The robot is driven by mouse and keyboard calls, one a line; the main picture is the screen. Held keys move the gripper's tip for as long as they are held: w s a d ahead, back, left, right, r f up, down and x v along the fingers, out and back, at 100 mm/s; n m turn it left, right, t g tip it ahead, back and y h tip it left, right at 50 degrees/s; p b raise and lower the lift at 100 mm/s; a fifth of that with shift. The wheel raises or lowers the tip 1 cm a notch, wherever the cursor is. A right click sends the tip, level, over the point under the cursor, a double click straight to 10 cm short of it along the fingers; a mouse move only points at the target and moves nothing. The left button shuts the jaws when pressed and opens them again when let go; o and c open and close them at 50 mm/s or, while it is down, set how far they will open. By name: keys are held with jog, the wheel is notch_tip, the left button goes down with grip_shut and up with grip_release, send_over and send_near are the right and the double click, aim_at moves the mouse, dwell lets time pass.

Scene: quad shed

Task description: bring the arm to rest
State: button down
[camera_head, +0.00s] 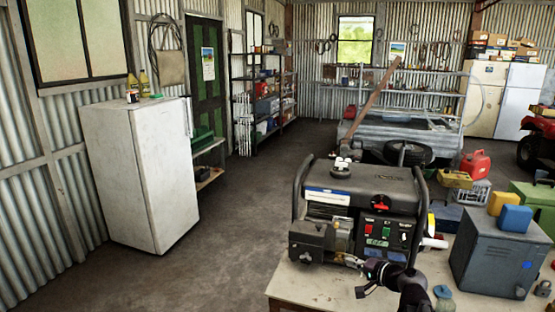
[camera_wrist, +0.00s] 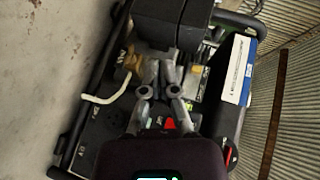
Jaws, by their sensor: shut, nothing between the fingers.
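My gripper (camera_head: 352,262) is at the front of the black generator (camera_head: 362,200) in the head view. It points left, low in front of the generator's engine and control panel. In the wrist view the gripper (camera_wrist: 160,68) is shut and empty, with its fingertips over the generator's frame and engine parts (camera_wrist: 127,58). I cannot tell whether the fingertips touch the generator. My arm comes in from the bottom right of the head view.
The generator stands on a pale bench (camera_head: 310,287). A grey metal box (camera_head: 500,255) stands on the right, with yellow and blue containers on top. A red fuel can (camera_head: 476,165) is behind. A white fridge (camera_head: 145,175) stands left; the floor (camera_head: 225,235) between is clear.

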jog(key=s+a+f+n+g+h+p, duration=0.2)
jog(key=s+a+f+n+g, duration=0.3)
jog(key=s+a+f+g, duration=0.15)
jog(key=s+f+n+g+h+p, duration=0.2)
jog(key=s+n+g+h, duration=0.1)
jog(key=s+g+h, duration=0.2)
jog(key=shift+s+d+h, duration=0.35)
jog(key=shift+s+h, duration=0.85)
jog(key=shift+s, duration=0.05)
dwell(0.4)
